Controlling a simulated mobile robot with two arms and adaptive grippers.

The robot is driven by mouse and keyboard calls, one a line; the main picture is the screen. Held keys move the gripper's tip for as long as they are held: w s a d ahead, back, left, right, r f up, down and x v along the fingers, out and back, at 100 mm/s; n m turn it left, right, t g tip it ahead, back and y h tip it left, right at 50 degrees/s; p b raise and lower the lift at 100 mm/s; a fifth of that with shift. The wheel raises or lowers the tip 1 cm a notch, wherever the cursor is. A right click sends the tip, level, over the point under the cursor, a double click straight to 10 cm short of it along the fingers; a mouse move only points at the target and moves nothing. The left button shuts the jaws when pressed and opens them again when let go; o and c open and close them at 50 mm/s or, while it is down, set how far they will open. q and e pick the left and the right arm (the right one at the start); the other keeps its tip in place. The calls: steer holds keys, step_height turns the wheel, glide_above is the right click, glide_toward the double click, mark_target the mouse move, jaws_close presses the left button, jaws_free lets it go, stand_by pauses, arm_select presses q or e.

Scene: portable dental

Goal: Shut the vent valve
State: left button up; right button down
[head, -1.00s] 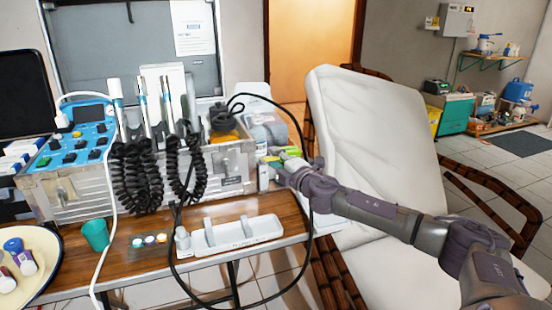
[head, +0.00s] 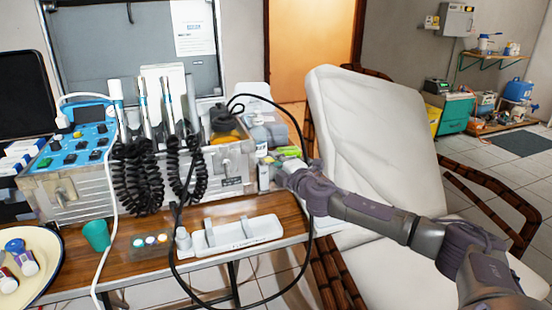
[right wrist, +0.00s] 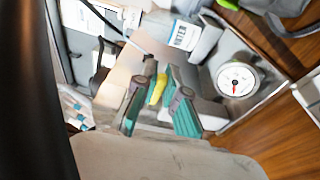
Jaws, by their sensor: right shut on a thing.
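The vent valve shows as a yellow lever (right wrist: 157,90) on the side of the metal dental unit (head: 80,200), seen in the right wrist view. My right gripper (right wrist: 160,105) has its teal-padded fingers on both sides of the yellow lever and is shut on it. In the head view my right gripper (head: 272,168) is at the right end of the unit, and the lever is hidden there by the gripper and wrist. The valve's base is hard to make out. My left gripper is not in view.
A round white gauge (right wrist: 237,80) is right of the lever in the wrist view. A black hose (head: 311,190) loops near my right wrist. Bottles stand behind the gripper. A white tray (head: 235,235) lies on the wooden table; a padded chair (head: 365,140) stands to the right.

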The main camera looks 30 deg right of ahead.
arm_select(q)
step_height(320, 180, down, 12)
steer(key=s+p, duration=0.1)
steer(key=p, duration=0.2)
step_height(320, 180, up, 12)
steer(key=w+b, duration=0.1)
steer(key=b, duration=0.2)
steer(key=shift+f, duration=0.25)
arm_select(e)
steer(key=shift+s+a+m+g+h, duration=0.4)
steer(key=shift+a+m+g+h, duration=0.3)
steer(key=shift+m+g+h, duration=1.8)
steer(key=shift+s+a+m+g+h, duration=0.35)
steer(key=shift+a+m+g+h, duration=0.35)
steer(key=shift+m+g+h, duration=1.8)
steer(key=shift+s+a+m+g+h, duration=0.4)
steer(key=shift+a+m+g+h, duration=0.3)
steer(key=shift+m+g+h, duration=1.8)
steer(key=shift+n+t+h, duration=0.5)
steer(key=shift+t+h, duration=0.1)
steer(key=shift+t, duration=0.4)
steer(key=c, duration=1.2)
jaws_free()
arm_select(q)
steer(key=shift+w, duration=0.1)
arm_select(e)
steer(key=v, duration=1.2)
steer(key=shift+w, duration=0.1)
